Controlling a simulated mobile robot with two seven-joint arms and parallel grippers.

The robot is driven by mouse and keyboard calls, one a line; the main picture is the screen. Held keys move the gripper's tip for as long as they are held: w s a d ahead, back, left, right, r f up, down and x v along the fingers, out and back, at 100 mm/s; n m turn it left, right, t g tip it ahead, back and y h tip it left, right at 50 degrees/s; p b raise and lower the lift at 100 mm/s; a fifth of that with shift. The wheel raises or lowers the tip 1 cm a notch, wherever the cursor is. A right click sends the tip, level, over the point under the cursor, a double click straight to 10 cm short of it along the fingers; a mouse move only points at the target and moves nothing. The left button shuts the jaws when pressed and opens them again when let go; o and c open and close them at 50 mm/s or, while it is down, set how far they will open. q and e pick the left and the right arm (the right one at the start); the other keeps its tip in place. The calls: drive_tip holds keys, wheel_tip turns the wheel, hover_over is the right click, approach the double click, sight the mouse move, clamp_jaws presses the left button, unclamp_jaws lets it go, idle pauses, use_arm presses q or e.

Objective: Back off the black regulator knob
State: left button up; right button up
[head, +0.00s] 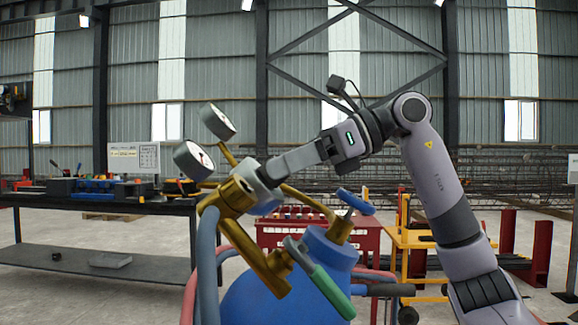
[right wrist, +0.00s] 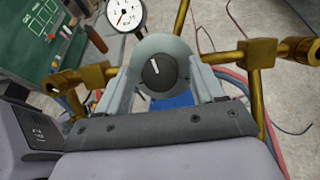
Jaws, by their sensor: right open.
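The black regulator knob (right wrist: 158,71), with a white mark, sits in the middle of a round grey housing (right wrist: 151,45) in the right wrist view. In the head view the knob is hidden by my fingers at the brass regulator (head: 232,194). My right gripper (head: 270,172) is open, its fingers reaching to the regulator. In the right wrist view one finger lies on each side of the knob and housing; I cannot tell whether they touch. A white-faced gauge (right wrist: 127,14) stands beyond the knob. My left gripper is not in view.
Two gauges (head: 194,160) rise from the regulator. A blue cylinder (head: 270,300) stands below, with hoses (head: 207,265) and a green-handled torch (head: 325,285) close by. A workbench (head: 100,205) with tools is at left. A red cabinet (head: 300,235) stands behind.

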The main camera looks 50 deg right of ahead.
drive_tip(key=c, duration=1.1)
drive_tip(key=shift+o, duration=0.2)
